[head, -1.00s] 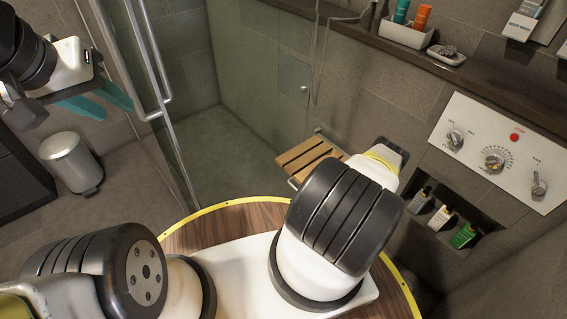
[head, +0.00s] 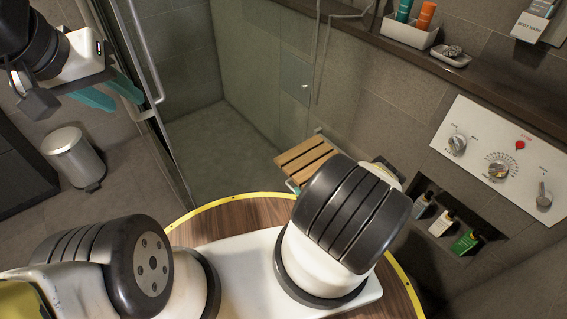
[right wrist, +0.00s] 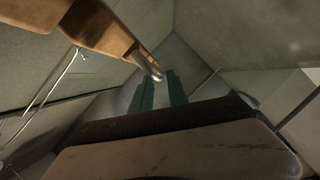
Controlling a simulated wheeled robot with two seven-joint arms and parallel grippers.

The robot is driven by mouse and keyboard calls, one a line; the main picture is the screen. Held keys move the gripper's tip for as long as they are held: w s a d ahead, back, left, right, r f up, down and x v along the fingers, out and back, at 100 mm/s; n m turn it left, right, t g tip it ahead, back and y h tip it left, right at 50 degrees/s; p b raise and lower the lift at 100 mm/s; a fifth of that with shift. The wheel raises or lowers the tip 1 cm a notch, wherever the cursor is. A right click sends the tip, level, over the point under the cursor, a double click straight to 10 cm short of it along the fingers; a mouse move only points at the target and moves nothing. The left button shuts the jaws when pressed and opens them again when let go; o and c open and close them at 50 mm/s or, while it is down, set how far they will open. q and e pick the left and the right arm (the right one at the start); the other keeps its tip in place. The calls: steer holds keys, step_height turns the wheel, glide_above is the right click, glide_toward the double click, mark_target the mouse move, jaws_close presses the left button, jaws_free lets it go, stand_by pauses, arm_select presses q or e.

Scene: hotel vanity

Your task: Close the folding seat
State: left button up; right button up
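The folding seat (head: 306,158), with wooden slats on a metal frame, is folded down from the shower wall in the head view. In the right wrist view its wooden underside (right wrist: 95,25) and a metal bar fill the upper left. My right gripper (right wrist: 158,92) has two teal fingers apart, with nothing seen between them; it is below the seat, near its edge. In the head view my right arm hides most of this gripper; a bit of teal shows at the seat's near edge. I cannot tell whether it touches. My left gripper (head: 110,93) is open and empty, far from the seat.
A glass shower door with a metal handle (head: 150,75) stands left of the seat. A control panel (head: 500,158) and a niche with bottles (head: 440,222) are on the right wall. A ledge (head: 470,75) runs above. A bin (head: 73,157) stands at left.

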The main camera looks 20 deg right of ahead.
steer(key=shift+x, duration=1.45)
jaws_close()
steer(key=shift+w+d+r, duration=0.1)
steer(key=shift+d, duration=0.1)
